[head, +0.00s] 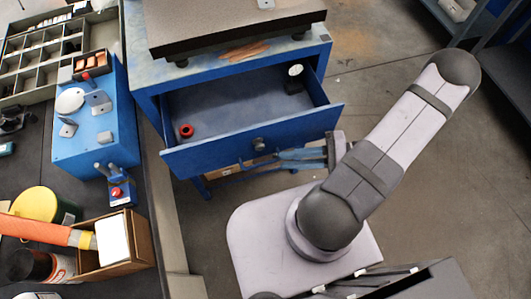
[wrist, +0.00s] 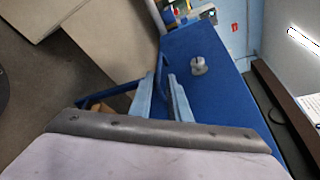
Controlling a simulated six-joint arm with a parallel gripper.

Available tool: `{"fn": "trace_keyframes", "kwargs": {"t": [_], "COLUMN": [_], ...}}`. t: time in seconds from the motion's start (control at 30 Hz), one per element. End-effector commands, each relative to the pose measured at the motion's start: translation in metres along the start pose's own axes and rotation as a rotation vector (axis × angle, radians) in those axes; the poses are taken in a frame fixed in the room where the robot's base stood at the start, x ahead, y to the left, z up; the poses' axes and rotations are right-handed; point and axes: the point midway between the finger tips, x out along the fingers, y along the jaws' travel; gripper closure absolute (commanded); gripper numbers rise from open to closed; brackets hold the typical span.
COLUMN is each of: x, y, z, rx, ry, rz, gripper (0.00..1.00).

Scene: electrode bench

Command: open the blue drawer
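The blue drawer (head: 215,149) is pulled well out of the blue cabinet (head: 140,72) in the head view, its inside open to view. A round metal knob (head: 259,144) sits on its front; it also shows in the wrist view (wrist: 198,66). My gripper (head: 280,160) is beside the drawer front, to the right of and slightly below the knob. I cannot tell whether a finger touches the drawer front.
A red ring (head: 186,131) and a round white-faced item (head: 295,71) lie in the drawer. A dark plate (head: 220,28) stands on the cabinet. At left, the bench holds a blue box (head: 85,140) and an open carton (head: 142,242).

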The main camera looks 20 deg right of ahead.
Motion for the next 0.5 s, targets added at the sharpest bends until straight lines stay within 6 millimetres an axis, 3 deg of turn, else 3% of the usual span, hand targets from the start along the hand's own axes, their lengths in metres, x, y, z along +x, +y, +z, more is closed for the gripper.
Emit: {"fn": "trace_keyframes", "kwargs": {"t": [0.33, 0.5], "x": [0.002, 0.012], "y": [0.003, 0.001], "z": [-0.002, -0.001], "rx": [0.024, 0.024], "ry": [0.006, 0.003], "rz": [-0.004, -0.004], "gripper": [0.84, 0.84]}}
